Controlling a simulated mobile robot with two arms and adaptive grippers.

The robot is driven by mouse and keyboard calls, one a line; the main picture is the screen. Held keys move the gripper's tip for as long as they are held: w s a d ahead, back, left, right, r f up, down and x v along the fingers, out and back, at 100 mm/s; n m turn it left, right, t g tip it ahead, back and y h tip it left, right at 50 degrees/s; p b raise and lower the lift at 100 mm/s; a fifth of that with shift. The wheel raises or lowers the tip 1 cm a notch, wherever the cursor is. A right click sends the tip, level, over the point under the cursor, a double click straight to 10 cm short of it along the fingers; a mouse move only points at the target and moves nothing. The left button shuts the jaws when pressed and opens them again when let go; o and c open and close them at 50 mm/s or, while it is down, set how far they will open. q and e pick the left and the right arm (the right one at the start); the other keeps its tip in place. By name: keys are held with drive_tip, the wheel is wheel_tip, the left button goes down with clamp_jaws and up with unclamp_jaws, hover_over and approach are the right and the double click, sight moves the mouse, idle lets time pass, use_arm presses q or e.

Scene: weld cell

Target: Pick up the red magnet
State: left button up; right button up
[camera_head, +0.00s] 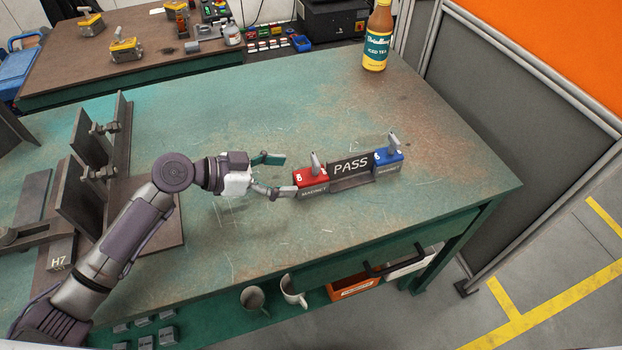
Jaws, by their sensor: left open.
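The red magnet (311,181) stands on the green workbench at the left end of a dark angle piece marked PASS (351,167). It has a grey lever on top and a grey base with lettering. A blue magnet (388,160) with a similar lever stands at the right end of that piece. My left gripper (277,175) is open and empty, just left of the red magnet. Its lower finger reaches close to the magnet's left side; I cannot tell whether they touch. Its upper finger is up and to the left of the magnet. My right gripper is not in view.
The bench top (440,180) is clear right of the magnets. An iced tea bottle (378,38) stands at the back edge. A steel fixture (90,175) and a block marked H7 (60,256) are at the left. A grey partition (500,120) rises beyond the right side.

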sight(304, 176)
use_arm(q)
drive_tip(key=shift+w+d+f, duration=0.2)
drive_tip(key=shift+d+f, duration=0.05)
drive_tip(key=shift+d, duration=0.25)
drive_tip(key=shift+w+d+f, duration=0.1)
drive_tip(key=shift+d+f, duration=0.05)
drive_tip(key=shift+d, duration=0.3)
drive_tip(key=x, duration=0.3)
drive_tip(key=shift+d+f, duration=0.2)
drive_tip(key=shift+d, duration=0.15)
drive_tip(key=shift+w+d+f, duration=0.15)
drive_tip(key=shift+d+f, duration=0.05)
drive_tip(key=shift+d, duration=0.2)
clamp_jaws()
drive_tip(key=shift+w+r, duration=0.1)
drive_tip(key=shift+r, duration=0.05)
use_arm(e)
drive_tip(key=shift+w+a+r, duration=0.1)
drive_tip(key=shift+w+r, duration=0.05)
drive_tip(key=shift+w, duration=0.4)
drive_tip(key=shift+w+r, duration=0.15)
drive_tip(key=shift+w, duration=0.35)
